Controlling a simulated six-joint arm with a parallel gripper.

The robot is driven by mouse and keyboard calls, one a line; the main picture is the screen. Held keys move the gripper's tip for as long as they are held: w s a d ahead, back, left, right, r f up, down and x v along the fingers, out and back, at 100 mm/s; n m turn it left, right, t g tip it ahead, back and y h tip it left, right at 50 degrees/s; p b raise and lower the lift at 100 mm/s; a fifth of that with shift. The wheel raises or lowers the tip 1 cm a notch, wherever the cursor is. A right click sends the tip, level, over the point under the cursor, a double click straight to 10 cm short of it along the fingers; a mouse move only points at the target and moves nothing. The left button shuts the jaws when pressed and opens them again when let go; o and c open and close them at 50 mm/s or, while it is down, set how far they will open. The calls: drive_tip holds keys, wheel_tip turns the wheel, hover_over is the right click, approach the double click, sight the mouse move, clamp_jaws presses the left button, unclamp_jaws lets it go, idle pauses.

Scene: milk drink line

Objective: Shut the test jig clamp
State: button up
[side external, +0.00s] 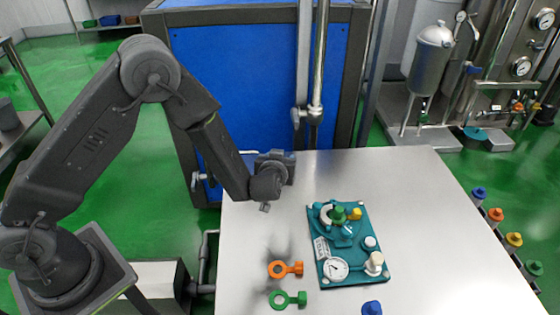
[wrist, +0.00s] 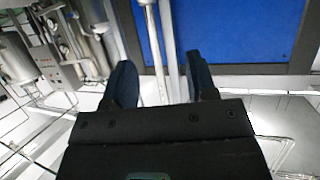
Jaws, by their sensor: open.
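The test jig is a teal plate (side external: 352,262) lying flat on the steel table. It carries a round white gauge (side external: 335,269), a green knob (side external: 339,214) by a pale ring, a yellow knob (side external: 355,213), and white and cream knobs. I cannot clearly tell which part is the clamp or how it stands. My gripper (side external: 275,163) is above the table's back left, up and to the left of the jig, and apart from it. In the wrist view its two dark fingers (wrist: 162,82) are spread with nothing between them; the jig does not show there.
An orange ring-ended piece (side external: 286,269) and a green one (side external: 287,299) lie left of the jig. A blue knob (side external: 372,308) is at the front edge. A blue-panelled cabinet (side external: 255,85) with vertical pipes stands behind the table. The table's right side (side external: 440,230) is clear.

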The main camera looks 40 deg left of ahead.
drive_tip(key=shift+w+f, duration=0.2)
drive_tip(key=shift+f, duration=0.05)
drive_tip(key=shift+c, duration=1.3)
drive_tip(key=w+f+n+g+h, duration=0.1)
drive_tip(key=f+h, duration=0.1)
drive_tip(key=w+f+n+g+h, duration=0.3)
drive_tip(key=f+n+g+h, duration=0.1)
drive_tip(key=f, duration=0.1)
drive_tip(key=shift+w+f, duration=0.1)
drive_tip(key=shift+w, duration=0.3)
clamp_jaws()
drive_tip(key=s+a+r+n+g+h, duration=0.2)
drive_tip(key=a+r+n+g+h, duration=0.3)
drive_tip(key=g+h, duration=0.4)
drive_tip(key=t+h, duration=0.1)
approach(322, 211)
drive_tip(key=shift+s+a+f+n, duration=0.4)
drive_tip(key=shift+s+a+f, duration=0.45)
drive_tip(key=shift+a+f, duration=0.3)
drive_tip(key=d, duration=0.3)
drive_tip(key=shift+s+d+f, duration=0.15)
drive_tip(key=shift+d+f, duration=0.05)
drive_tip(key=shift+d, duration=0.6)
